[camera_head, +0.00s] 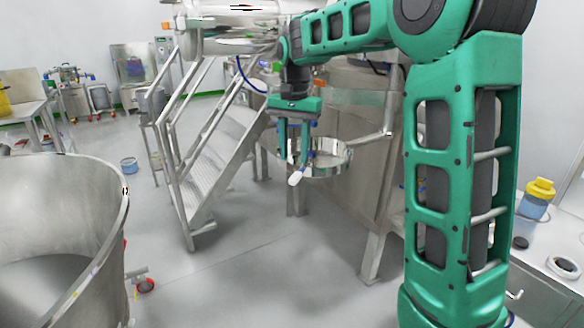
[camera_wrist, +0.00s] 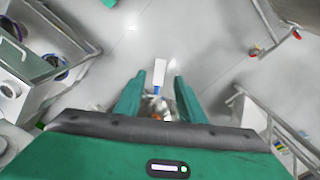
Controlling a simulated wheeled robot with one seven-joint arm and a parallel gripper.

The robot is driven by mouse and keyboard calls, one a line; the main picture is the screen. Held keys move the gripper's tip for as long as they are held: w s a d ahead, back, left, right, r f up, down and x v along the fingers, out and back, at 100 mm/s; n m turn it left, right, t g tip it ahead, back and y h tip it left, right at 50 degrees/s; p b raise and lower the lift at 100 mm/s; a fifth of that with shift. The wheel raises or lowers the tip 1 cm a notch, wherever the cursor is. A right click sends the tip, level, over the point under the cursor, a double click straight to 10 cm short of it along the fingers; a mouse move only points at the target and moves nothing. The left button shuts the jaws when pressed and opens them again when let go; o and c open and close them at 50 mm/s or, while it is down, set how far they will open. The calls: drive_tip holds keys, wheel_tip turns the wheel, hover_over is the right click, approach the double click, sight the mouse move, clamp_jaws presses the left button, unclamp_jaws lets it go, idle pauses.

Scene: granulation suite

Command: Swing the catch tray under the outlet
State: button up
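The catch tray (camera_head: 335,160) is a shiny round metal pan beside the steel machine (camera_head: 350,115), in the middle of the head view. A white-tipped handle (camera_head: 295,178) with a blue part sticks out at its near left. My gripper (camera_head: 294,160) points down over the handle side of the tray. In the wrist view, my gripper (camera_wrist: 158,78) has its fingers spread, with the white handle (camera_wrist: 160,72) showing between them and a gap on each side. A small part of shiny metal shows below the handle there. I cannot make out the outlet clearly.
Metal steps with rails (camera_head: 215,165) stand left of the tray. A large steel bin (camera_head: 60,215) is at the near left. A counter (camera_head: 550,295) with a yellow-capped jar (camera_head: 537,198) is at the right. The floor (camera_head: 240,265) in front is clear.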

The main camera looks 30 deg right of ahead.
drive_tip(key=shift+r, duration=2.1)
drive_tip(key=s+d+f, duration=0.2)
drive_tip(key=s+d, duration=0.1)
drive_tip(key=s, duration=0.6)
drive_tip(key=s+d+f+n, duration=0.1)
drive_tip(key=s+d+f, duration=0.2)
drive_tip(key=s, duration=0.7)
drive_tip(key=shift+d+f, duration=0.35)
drive_tip(key=shift+d, duration=0.3)
drive_tip(key=s+f, duration=0.3)
drive_tip(key=s, duration=0.2)
drive_tip(key=s+f+n, duration=0.1)
drive_tip(key=s+f, duration=0.2)
drive_tip(key=s, duration=0.3)
drive_tip(key=s+f+n, duration=0.1)
drive_tip(key=s+f, duration=0.2)
drive_tip(key=s, duration=0.2)
drive_tip(key=shift+s+d+f, duration=0.15)
drive_tip(key=shift+s+d, duration=0.05)
drive_tip(key=shift+s, duration=0.05)
drive_tip(key=c, duration=0.3)
drive_tip(key=shift+s+f, duration=0.2)
clamp_jaws()
